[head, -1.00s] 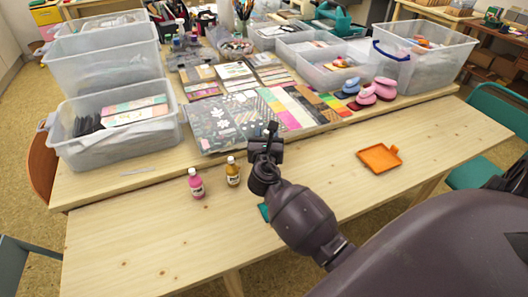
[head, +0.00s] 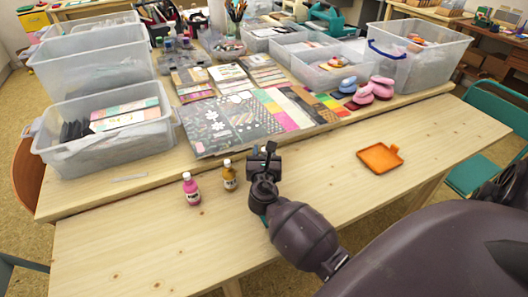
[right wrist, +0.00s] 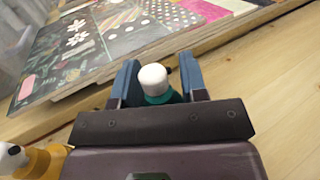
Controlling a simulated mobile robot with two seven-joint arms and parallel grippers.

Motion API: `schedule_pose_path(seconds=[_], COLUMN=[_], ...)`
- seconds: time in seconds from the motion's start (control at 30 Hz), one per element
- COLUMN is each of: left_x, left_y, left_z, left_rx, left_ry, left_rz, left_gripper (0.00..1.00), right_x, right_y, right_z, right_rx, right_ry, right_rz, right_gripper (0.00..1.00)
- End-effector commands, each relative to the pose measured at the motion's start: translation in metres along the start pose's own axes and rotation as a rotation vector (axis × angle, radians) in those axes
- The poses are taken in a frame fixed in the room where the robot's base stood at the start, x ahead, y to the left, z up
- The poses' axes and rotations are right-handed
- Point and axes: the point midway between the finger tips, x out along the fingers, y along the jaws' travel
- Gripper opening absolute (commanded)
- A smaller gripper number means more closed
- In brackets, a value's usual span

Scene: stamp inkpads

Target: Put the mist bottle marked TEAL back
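A teal bottle with a white cap (right wrist: 153,79) stands between the fingers of my right gripper (right wrist: 157,84) in the right wrist view. The fingers are spread on either side of it, and I see no clear grip. In the head view my right gripper (head: 264,160) is over the table, and only a sliver of teal (head: 265,220) shows beside my arm. Its label is hidden. A pink bottle (head: 191,190) and an amber bottle (head: 230,176) stand upright to the left. An orange square tray (head: 380,158) lies to the right, empty. My left gripper is out of view.
A raised board at the back holds clear bins (head: 107,130), patterned paper sheets (head: 230,122) and pink and blue stampers (head: 372,90). Its front edge (head: 130,199) lies behind the bottles. The near tabletop (head: 130,240) is mostly bare.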

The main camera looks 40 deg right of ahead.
Motion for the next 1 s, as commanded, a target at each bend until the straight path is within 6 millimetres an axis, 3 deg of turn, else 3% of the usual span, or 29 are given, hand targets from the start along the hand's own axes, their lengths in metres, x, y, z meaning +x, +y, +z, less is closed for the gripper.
schedule_pose_path(seconds=[0.03,0.17,0.53,0.67,1.0], left_x=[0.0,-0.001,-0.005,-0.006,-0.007], left_y=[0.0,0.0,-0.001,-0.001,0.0], left_z=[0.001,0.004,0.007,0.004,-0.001], left_rx=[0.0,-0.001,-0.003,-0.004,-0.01], left_ry=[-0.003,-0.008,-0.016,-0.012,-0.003], left_rz=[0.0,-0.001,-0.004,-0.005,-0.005], left_gripper=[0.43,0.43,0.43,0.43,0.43], right_x=[0.0,0.0,-0.002,-0.019,-0.084], right_y=[0.0,0.0,0.0,0.0,0.0], right_z=[-0.001,0.0,0.004,0.004,0.004], right_rx=[0.0,0.0,0.001,0.001,0.001], right_ry=[0.001,0.001,0.001,0.002,0.003], right_rz=[0.0,0.0,0.0,0.001,-0.001], right_gripper=[0.47,0.65,0.65,0.65,0.65])
